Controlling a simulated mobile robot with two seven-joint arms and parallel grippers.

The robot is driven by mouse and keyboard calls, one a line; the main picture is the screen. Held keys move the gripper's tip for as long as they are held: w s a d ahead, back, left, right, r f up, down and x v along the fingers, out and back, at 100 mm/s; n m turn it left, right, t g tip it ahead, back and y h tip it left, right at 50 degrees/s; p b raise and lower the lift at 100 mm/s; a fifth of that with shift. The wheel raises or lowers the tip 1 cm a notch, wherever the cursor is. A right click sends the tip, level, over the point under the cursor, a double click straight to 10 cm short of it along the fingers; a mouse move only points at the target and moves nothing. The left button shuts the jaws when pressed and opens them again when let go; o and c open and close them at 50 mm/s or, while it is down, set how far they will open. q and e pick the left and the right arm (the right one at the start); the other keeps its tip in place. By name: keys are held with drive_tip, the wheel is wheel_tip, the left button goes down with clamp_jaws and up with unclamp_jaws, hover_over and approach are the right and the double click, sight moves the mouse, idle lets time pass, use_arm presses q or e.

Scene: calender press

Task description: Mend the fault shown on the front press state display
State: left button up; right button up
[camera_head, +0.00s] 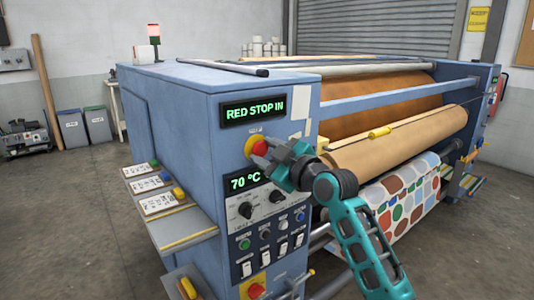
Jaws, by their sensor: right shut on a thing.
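The front press state display (253,110) on the blue calender press reads "RED STOP IN" in green letters. Below it sits a red stop button (259,147) on a yellow round base. My right gripper (268,155) is at this button, its fingers shut on it from the right side; they hide part of the button. A second display (245,182) reads "70 °C". Another red stop button (257,290) on a yellow plate sits low on the same panel. My left gripper is not in view.
Black knobs (246,211), coloured buttons and white switches fill the panel below. Side shelves (175,225) with cards stick out at the left. Rollers (400,140) and patterned cloth (405,195) lie behind my right arm.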

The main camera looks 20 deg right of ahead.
clamp_jaws()
drive_tip(key=shift+s, duration=0.1)
drive_tip(key=shift+s+d+p, duration=0.25)
drive_tip(key=shift+s+p, duration=0.25)
drive_tip(key=shift+s, duration=0.2)
drive_tip(key=shift+f, duration=0.1)
drive_tip(key=shift+o, duration=1.1)
unclamp_jaws()
drive_tip(key=o, duration=0.5)
drive_tip(key=shift+c, duration=0.2)
